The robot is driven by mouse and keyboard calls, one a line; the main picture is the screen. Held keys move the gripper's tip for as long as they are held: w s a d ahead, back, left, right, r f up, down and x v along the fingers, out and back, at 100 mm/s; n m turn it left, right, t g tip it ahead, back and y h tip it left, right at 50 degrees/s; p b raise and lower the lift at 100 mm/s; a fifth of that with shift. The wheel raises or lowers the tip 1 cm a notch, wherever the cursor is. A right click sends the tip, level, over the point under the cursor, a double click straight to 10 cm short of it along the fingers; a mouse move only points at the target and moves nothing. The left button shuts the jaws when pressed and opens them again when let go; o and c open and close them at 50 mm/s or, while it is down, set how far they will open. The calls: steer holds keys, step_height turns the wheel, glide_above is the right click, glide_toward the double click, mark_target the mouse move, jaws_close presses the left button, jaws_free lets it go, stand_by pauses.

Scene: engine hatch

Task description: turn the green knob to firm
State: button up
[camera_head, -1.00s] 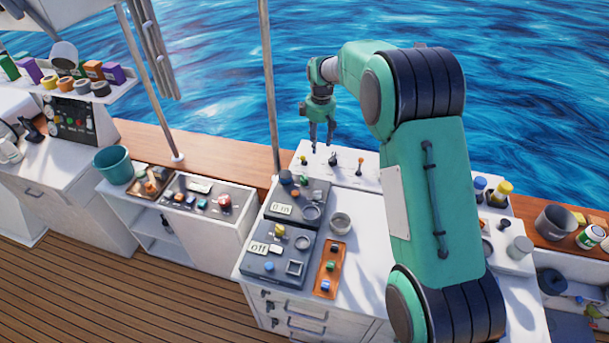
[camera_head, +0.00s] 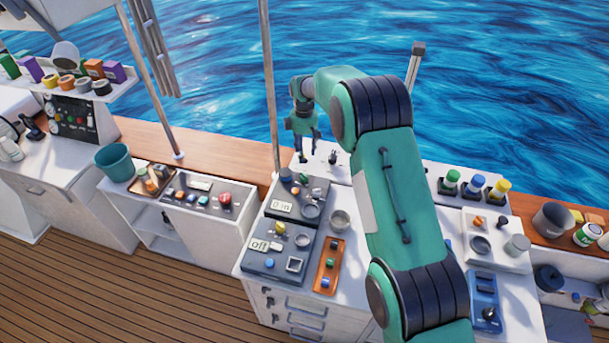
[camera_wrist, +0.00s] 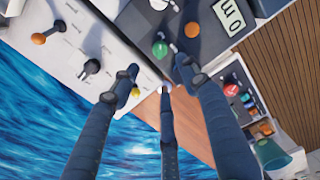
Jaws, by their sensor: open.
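A green knob (camera_wrist: 160,48) shows in the wrist view at the edge of the dark panel box, just beyond my fingertips. In the head view it appears as a small dark greenish knob (camera_head: 286,174) at the back left of the upper dark box. My gripper (camera_head: 308,152) hangs with its fingers down behind that box, over the white back panel. In the wrist view my gripper (camera_wrist: 157,74) has its fingers spread and empty, apart from the knob. No "firm" mark is legible, and I cannot tell the knob's setting.
A pole (camera_head: 270,90) stands close left of my gripper. An orange tray (camera_head: 328,268) lies in front.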

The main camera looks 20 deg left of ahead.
mark_target(304, 174)
steer(key=shift+f+p, duration=0.8)
steer(key=shift+f, duration=6)
